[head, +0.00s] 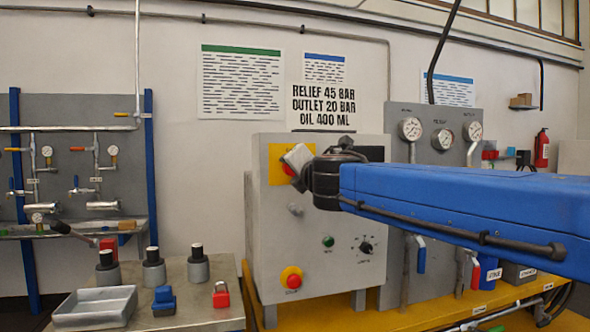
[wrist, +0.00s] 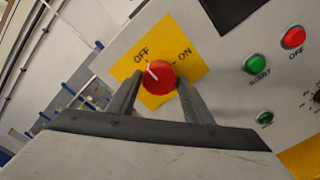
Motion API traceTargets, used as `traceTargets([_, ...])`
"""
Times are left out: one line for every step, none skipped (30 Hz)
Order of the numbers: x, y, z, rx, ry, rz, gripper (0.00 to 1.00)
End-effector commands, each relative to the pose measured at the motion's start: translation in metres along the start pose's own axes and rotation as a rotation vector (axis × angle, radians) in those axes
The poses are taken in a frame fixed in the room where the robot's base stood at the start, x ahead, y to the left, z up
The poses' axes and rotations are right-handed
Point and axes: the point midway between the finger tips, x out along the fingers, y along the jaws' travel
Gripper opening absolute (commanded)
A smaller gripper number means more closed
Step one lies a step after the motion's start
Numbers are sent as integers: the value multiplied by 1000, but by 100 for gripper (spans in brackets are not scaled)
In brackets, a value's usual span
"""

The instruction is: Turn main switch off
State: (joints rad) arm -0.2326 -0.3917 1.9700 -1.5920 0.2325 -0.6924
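The main switch is a red rotary knob (wrist: 160,77) on a yellow plate (wrist: 190,62), with OFF and ON printed on it. In the wrist view its white mark points up and left, toward the word OFF. In the head view the yellow plate (head: 277,163) shows at the upper left of the grey cabinet, and the knob is mostly hidden. My gripper (wrist: 160,83) has one finger on each side of the knob, very close to it. Whether both fingers touch it cannot be seen. My gripper (head: 298,160) is in front of the plate in the head view.
The cabinet (head: 262,240) also carries a green button (head: 328,241), a small black knob (head: 366,248) and a red stop button (head: 291,278). A green START button (wrist: 257,64) and a red OFF button (wrist: 293,37) lie right of the plate. Gauges (head: 443,139) stand right.

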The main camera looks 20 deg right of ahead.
Motion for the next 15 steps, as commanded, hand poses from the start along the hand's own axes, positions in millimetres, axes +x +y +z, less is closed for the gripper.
traceTargets([0,0,0,0,0,0,59])
traceTargets([0,0,0,0,0,0,59])
traceTargets([0,0,0,0,0,0,59])
traceTargets([0,0,0,1,0,0,59])
traceTargets([0,0,0,1,0,1,59])
traceTargets([0,0,0,1,-1,1,59])
traceTargets([0,1,1,1,-1,1,59])
traceTargets([0,1,1,1,-1,1,59])
traceTargets([0,1,1,1,-1,1,59])
traceTargets([0,1,1,1,-1,1,59])
traceTargets([-1,1,1,1,-1,2,59])
traceTargets([-3,1,1,1,-1,2,59])
traceTargets([-5,2,1,1,-2,2,59])
traceTargets([-7,2,1,1,-2,3,59])
traceTargets([-11,2,1,2,-2,3,59])
